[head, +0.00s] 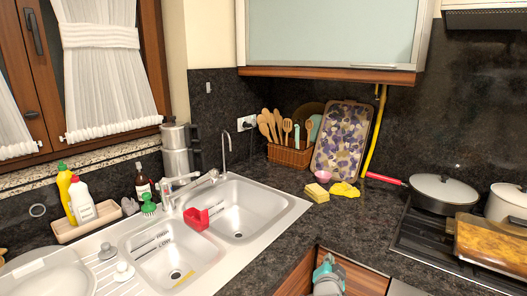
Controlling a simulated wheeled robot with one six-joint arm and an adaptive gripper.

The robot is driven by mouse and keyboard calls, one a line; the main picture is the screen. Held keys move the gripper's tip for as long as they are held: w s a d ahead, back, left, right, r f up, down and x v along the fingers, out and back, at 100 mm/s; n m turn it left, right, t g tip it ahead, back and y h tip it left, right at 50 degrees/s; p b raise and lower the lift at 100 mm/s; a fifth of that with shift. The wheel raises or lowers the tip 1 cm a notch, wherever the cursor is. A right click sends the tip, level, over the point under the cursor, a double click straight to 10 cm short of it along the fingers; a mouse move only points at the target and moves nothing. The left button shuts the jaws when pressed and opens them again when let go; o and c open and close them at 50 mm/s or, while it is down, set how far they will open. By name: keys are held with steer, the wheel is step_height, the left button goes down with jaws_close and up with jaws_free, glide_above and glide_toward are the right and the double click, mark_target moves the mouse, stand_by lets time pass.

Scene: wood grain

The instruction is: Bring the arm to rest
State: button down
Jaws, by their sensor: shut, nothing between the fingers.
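A grey and teal part of my own arm shows at the bottom edge of the head view, in front of the wooden cabinet fronts (362,277) below the dark counter (370,226). The rest of my arm is outside the frame. My gripper is not in view, so its fingers cannot be seen.
A sink (265,207) with a red holder (196,219) is at the left. A patterned tray (341,140), yellow sponge (317,193), yellow cloth (345,190) and pink bowl (323,176) stand behind. A lidded pan (441,190) and glass dish (490,247) are at the right. The front counter is clear.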

steer(key=s+f+n+y, duration=0.1)
steer(key=s+f+n, duration=0.1)
steer(key=s+f, duration=0.65)
steer(key=s+f+n+y, duration=0.1)
steer(key=s+f+n, duration=0.2)
steer(key=s, duration=1)
steer(key=s+f+n+y, duration=0.1)
steer(key=s+f+n, duration=0.1)
steer(key=s+f, duration=0.65)
steer(key=s+r+n, duration=0.1)
steer(key=s+r, duration=0.3)
steer(key=s, duration=0.5)
steer(key=s+r+n, duration=0.1)
steer(key=s+r, duration=0.4)
steer(key=s, duration=0.5)
steer(key=s+r+n+y, duration=0.1)
steer(key=s+r, duration=0.3)
steer(key=s, duration=0.6)
steer(key=shift+s+a+r+n+t, duration=0.2)
steer(key=shift+a+r+n+t, duration=0.1)
steer(key=shift+a+n, duration=0.2)
